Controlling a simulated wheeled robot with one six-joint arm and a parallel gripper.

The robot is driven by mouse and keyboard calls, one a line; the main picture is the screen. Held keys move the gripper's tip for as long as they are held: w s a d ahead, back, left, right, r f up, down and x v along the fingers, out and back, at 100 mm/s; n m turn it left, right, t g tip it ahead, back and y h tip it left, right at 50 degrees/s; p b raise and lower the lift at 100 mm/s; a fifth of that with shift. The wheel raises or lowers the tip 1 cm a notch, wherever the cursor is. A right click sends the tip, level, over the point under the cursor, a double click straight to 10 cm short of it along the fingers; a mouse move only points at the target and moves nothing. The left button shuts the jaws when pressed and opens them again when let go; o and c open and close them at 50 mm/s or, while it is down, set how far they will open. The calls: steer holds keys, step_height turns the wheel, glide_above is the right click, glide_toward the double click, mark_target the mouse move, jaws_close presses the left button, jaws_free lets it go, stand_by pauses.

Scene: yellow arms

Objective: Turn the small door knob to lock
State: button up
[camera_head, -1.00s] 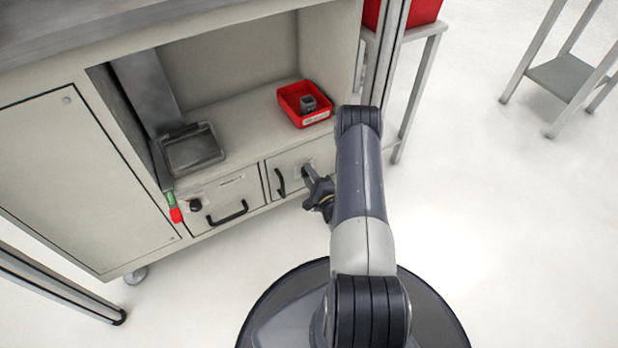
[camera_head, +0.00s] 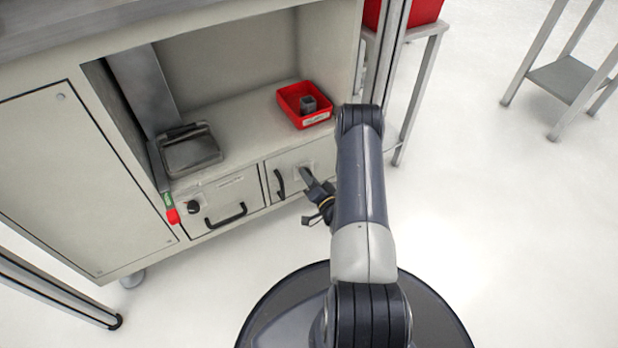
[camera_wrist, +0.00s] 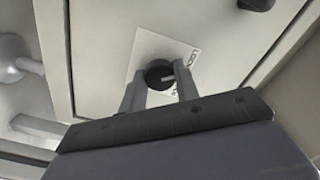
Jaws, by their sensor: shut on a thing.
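The small door knob (camera_wrist: 159,73) is round and dark with a pale line on its face. It sits on a white label (camera_wrist: 150,52) on a light panel, seen in the wrist view. My gripper (camera_wrist: 161,86) is shut on the knob, one finger on each side. In the head view my gripper (camera_head: 306,177) reaches the right small door (camera_head: 314,155) beside its black handle (camera_head: 279,184). The knob itself is hidden there by the gripper. The lettering on the label is too small and partly covered to read fully.
A left drawer front with a black knob (camera_head: 193,207) and handle (camera_head: 226,215) is next to this door. Above are a red bin (camera_head: 288,97) and a metal tray (camera_head: 191,152). A metal-legged stand (camera_head: 410,95) is close right of the cabinet.

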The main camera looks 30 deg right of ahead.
steer(key=shift+n, duration=0.8)
steer(key=o, duration=1)
steer(key=shift+s, duration=0.1)
